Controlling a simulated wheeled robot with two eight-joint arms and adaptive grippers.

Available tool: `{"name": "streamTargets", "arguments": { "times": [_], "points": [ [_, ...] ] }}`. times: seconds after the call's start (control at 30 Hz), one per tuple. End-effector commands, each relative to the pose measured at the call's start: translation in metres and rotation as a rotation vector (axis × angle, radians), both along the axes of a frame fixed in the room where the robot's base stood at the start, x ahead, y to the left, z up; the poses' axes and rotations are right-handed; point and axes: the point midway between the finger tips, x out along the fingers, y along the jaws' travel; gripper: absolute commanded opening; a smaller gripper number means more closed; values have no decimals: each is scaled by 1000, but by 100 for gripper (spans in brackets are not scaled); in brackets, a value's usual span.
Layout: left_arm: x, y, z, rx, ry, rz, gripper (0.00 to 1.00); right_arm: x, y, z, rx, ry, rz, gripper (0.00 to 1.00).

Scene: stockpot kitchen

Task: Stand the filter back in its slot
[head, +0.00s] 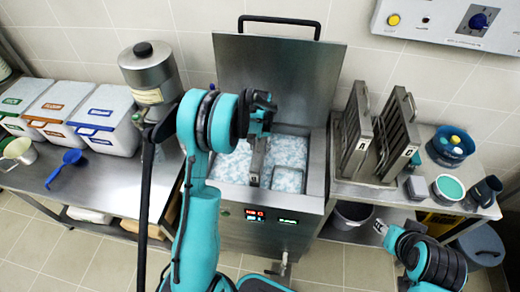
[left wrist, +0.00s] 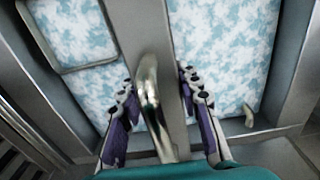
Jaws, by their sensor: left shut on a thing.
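My left gripper (head: 262,122) is over the open vat (head: 315,205) of blue-and-white contents. In the left wrist view its fingers (left wrist: 160,115) are shut on the curved metal handle (left wrist: 150,85) of a grey filter (left wrist: 143,25), seen nearly edge-on. The filter (head: 257,160) hangs below the gripper in the head view; whether its lower end touches the contents is hidden. Two grey filters, A (head: 356,125) and C (head: 397,135), stand tilted in a rack (head: 375,182) on the right counter, with a gap between them. My right gripper (head: 380,228) is low at the right, its fingers too small to judge.
The vat's lid (head: 280,75) stands raised behind it. A square metal compartment (head: 288,180) sits in the vat's front right. A blue tub (head: 450,146), teal-filled bowl (head: 448,188) and dark mug (head: 484,192) crowd the rack's right. Bins (head: 104,118) line the left counter.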

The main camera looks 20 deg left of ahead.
Motion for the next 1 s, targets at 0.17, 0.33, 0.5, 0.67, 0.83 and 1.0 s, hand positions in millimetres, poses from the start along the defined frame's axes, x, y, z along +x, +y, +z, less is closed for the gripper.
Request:
{"name": "streamTargets", "arguments": {
  "times": [0.17,0.33,0.5,0.67,0.83,1.0],
  "points": [
    [0,0,16,0,0,0,0,0,0,10,0,0,0,40],
    [0,0,28,0,0,0,0,0,0,17,0,0,0,40],
    [0,0,40,0,0,0,0,0,0,24,0,0,0,40],
    [0,0,52,0,0,0,0,0,0,31,0,0,0,40],
    [0,0,64,0,0,0,0,0,0,38,0,0,0,40],
    [0,0,77,0,0,0,0,0,0,45,0,0,0,40]
  ]
}}
